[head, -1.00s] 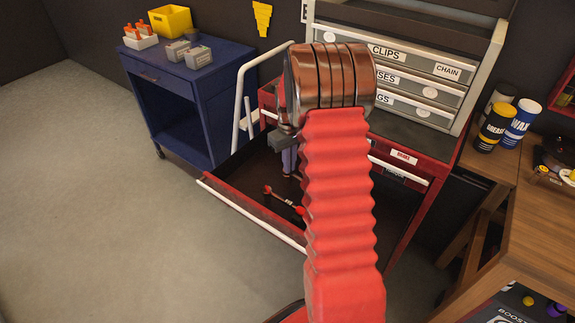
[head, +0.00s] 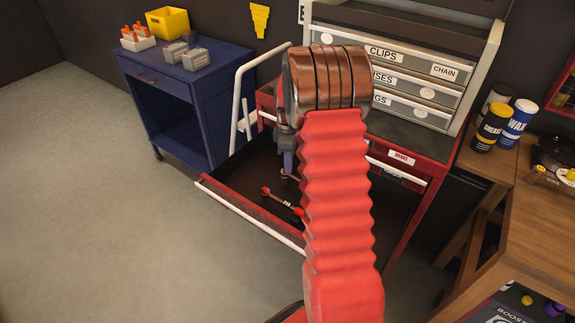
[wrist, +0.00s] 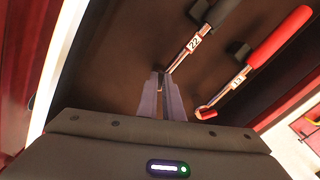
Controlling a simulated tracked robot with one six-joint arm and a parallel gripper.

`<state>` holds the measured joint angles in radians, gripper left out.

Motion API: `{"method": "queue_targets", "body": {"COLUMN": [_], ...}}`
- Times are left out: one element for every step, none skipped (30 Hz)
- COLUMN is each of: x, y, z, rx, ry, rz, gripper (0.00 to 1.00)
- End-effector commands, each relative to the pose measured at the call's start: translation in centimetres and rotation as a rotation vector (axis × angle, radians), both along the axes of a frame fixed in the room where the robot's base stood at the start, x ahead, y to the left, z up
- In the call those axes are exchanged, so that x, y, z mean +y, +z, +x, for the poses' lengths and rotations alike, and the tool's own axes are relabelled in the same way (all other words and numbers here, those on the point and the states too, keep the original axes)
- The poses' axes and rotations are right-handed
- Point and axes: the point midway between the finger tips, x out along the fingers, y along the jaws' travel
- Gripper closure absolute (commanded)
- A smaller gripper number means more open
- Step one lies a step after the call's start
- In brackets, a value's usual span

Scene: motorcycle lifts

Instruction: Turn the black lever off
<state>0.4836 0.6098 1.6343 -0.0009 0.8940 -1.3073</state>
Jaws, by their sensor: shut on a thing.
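A tool with a black handle (wrist: 222,12) and a metal shaft marked 22 lies in an open drawer (wrist: 120,72) in the wrist view. I take this as the black lever. My gripper (wrist: 162,80) has its purple fingers closed at the lower end of its shaft, and they hide that end. In the head view my gripper (head: 288,170) points down into the drawer, and the black handle is hidden behind my red arm. A second tool with a red handle (wrist: 281,36) lies to the right, apart from the fingers.
The drawer belongs to a red cabinet (head: 403,158), with a white front edge (head: 250,218). A grey case with labelled drawers (head: 415,84) stands on top. A blue cart (head: 195,100) is at left and a wooden bench (head: 540,215) at right. Floor at left is clear.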

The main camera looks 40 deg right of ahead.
Motion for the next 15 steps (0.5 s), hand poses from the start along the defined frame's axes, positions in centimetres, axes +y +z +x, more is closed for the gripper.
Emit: {"method": "queue_targets", "body": {"x": [-0.03, -0.03, -0.03, -0.04, -0.04, -0.03, -0.03, -0.04, -0.04, -0.03, -0.03, -0.03, -0.03, -0.02, -0.02], "y": [0.02, 0.02, 0.02, 0.02, 0.02, 0.02, 0.02, 0.02, 0.02, 0.02, 0.02, 0.02, 0.02, 0.02, 0.02], "z": [0.04, 0.04, 0.05, 0.06, 0.06, 0.06, 0.06, 0.07, 0.07, 0.08, 0.08, 0.08, 0.08, 0.09, 0.09], "rx": [-0.001, -0.001, -0.001, -0.001, -0.001, -0.001, -0.001, -0.001, -0.001, -0.001, -0.001, -0.001, -0.001, -0.001, -0.001], "ry": [0.014, 0.023, 0.032, 0.037, 0.041, 0.046, 0.049, 0.051, 0.052, 0.053, 0.053, 0.053, 0.052, 0.052, 0.052], "rz": [-0.001, -0.001, -0.001, -0.001, -0.001, -0.001, -0.001, -0.001, -0.001, -0.001, -0.001, -0.001, -0.001, -0.001, -0.001], "gripper": [1.0, 1.0, 1.0, 1.0, 1.0, 1.0, 1.0, 1.0, 1.0, 1.0, 1.0, 1.0, 1.0, 1.0, 1.0]}}
